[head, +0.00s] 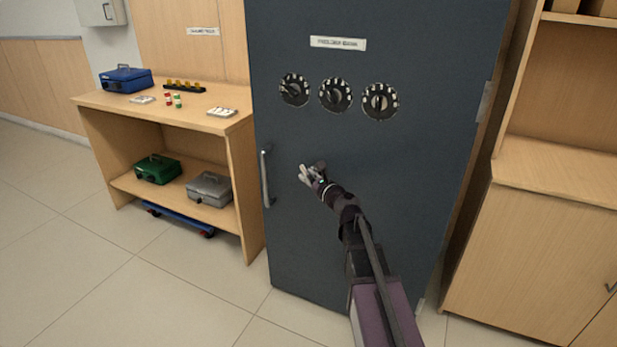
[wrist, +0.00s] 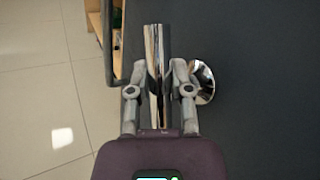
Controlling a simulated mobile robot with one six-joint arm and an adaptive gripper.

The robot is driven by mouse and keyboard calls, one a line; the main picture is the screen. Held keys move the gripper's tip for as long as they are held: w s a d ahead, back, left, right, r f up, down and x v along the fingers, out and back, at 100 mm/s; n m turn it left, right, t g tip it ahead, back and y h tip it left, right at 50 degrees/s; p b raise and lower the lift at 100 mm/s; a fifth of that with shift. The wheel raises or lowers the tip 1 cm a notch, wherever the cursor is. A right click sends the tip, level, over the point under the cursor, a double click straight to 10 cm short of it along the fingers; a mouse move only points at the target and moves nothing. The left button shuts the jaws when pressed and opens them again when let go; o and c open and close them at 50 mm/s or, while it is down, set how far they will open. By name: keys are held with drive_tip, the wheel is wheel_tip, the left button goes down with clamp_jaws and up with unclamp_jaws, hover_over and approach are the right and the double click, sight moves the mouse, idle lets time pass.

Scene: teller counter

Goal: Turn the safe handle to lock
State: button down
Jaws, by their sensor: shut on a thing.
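The safe (head: 300,240) is a tall dark blue-grey cabinet with its door shut flush, as far as the head view shows. Its chrome handle (wrist: 155,45) is a shiny lever beside a round chrome base (wrist: 205,82) on the door. In the head view my gripper (head: 312,174) is at the middle of the door, below the dials, and covers most of the handle. In the wrist view my gripper (wrist: 160,85) has one finger on each side of the lever and is shut on it. The lever's far end sticks out beyond the fingers.
Three black dials (head: 335,95) sit above my gripper. A vertical pull bar (head: 265,178) is on the door's left edge. A wooden shelf unit (head: 150,108) with cash boxes stands left, a wooden cabinet (head: 540,255) right. The tiled floor (head: 60,240) at left is clear.

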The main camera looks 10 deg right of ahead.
drive_tip(key=shift+r+g+p, duration=0.15)
drive_tip(key=shift+g+p, duration=0.15)
drive_tip(key=shift+p, duration=0.4)
drive_tip(key=shift+w+a+n+g+h+p, duration=0.15)
drive_tip(key=shift+n+g+h+p, duration=0.3)
drive_tip(key=shift+p, duration=0.45)
drive_tip(key=n+g+h+p, duration=0.1)
drive_tip(key=g+p, duration=0.1)
drive_tip(key=p, duration=0.2)
drive_tip(key=shift+a+h, duration=0.1)
drive_tip(key=shift+h, duration=0.25)
drive_tip(key=n+g+h+p, duration=0.1)
drive_tip(key=p, duration=0.1)
drive_tip(key=g+h+p, duration=0.1)
drive_tip(key=g+p, duration=0.1)
drive_tip(key=shift+f+n, duration=0.35)
drive_tip(key=shift+f, duration=0.05)
drive_tip(key=shift+f+n+g+h+p, duration=0.3)
drive_tip(key=shift+n+g+h+p, duration=0.1)
drive_tip(key=shift+g+h+p, duration=0.55)
drive_tip(key=c, duration=0.5)
unclamp_jaws()
drive_tip(key=shift+f, duration=0.1)
drive_tip(key=shift+c, duration=0.2)
